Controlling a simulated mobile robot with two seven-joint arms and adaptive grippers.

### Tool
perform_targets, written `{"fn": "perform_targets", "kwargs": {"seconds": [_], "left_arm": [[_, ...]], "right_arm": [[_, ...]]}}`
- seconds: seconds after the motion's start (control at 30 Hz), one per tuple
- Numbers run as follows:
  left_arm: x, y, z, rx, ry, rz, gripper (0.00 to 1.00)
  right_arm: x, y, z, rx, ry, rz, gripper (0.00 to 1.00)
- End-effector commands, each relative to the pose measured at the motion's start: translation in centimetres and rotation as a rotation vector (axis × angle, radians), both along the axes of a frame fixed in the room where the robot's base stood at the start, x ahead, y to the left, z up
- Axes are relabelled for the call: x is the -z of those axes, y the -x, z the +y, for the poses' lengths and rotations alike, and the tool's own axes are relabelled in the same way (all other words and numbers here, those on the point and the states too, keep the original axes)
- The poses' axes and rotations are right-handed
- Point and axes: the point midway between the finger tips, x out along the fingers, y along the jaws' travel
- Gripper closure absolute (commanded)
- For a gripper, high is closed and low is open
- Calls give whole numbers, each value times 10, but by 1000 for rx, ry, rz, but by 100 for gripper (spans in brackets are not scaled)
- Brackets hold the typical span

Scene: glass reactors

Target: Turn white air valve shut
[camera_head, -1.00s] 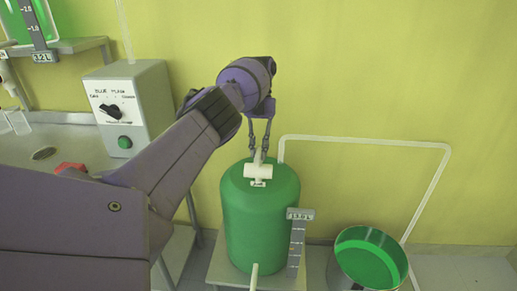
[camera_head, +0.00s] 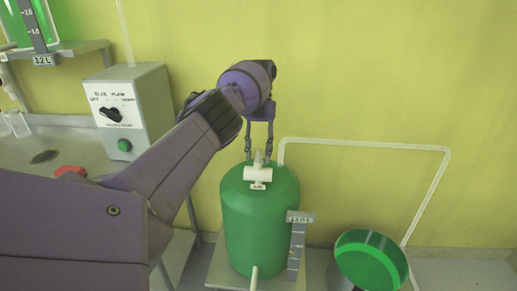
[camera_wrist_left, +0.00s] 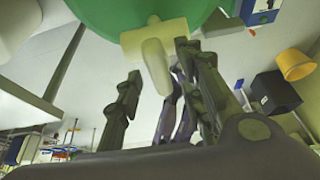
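The white air valve (camera_head: 258,174) sits on top of the green tank (camera_head: 262,222), with a small label on its front. Its handle (camera_head: 258,157) points up, away from the valve body. My left gripper (camera_head: 258,152) is above the valve, fingers pointing down, one on each side of the handle. In the left wrist view the handle (camera_wrist_left: 155,65) lies between the spread fingers, with a gap beside the left finger; whether the right finger touches it is unclear. My right gripper is not in view.
A control box (camera_head: 131,108) with a black knob and green button stands on the bench at left. A white pipe (camera_head: 365,144) runs from the tank top along the wall. A bucket with green contents (camera_head: 370,260) stands right of the tank, beside a level gauge (camera_head: 296,245).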

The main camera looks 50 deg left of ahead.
Motion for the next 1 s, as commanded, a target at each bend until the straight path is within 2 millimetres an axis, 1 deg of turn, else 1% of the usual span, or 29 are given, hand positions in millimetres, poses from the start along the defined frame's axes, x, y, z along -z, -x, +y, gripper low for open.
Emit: {"fn": "perform_targets", "kwargs": {"seconds": [0.17, 0.43, 0.83, 1.0], "left_arm": [[-7, -1, 1, 1, -4, -2, 64], [-28, 0, 1, -1, -4, 1, 64], [-72, 0, 1, 0, -3, -2, 64], [-86, -1, 0, 1, -2, 0, 64]], "right_arm": [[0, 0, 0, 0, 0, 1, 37], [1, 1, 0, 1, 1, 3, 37], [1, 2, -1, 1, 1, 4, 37], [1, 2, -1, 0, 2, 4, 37]]}}
